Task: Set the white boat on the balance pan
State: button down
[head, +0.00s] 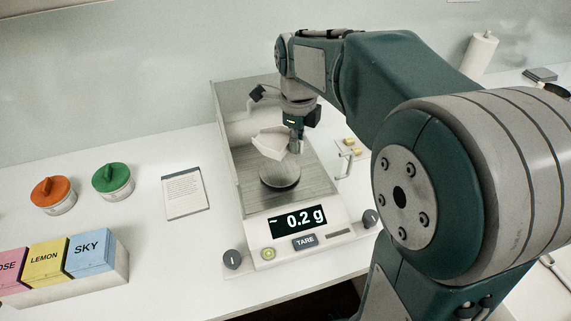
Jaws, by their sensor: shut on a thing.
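The white boat (268,144) is a small pale open dish in the head view. My gripper (296,140) points down inside the balance's glass enclosure and is shut on the boat's right side. The boat looks tilted and is held above the round grey balance pan (280,175). A gap of the pan's surface shows below it. The balance (301,241) has a display that reads 0.2 g. The fingertips are partly hidden by the boat.
Glass walls (228,150) stand around the pan. Orange-lidded (52,192) and green-lidded (111,179) jars, a printed card (184,192) and pink, yellow and blue boxes (88,252) lie to the left. A white roll (480,53) stands at the back right.

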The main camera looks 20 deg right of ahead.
notch_tip(320, 180, down, 8)
jog(key=shift+r, duration=0.1)
dwell(0.4)
jog(key=c, duration=0.7)
grip_release()
jog(key=shift+c, duration=0.2)
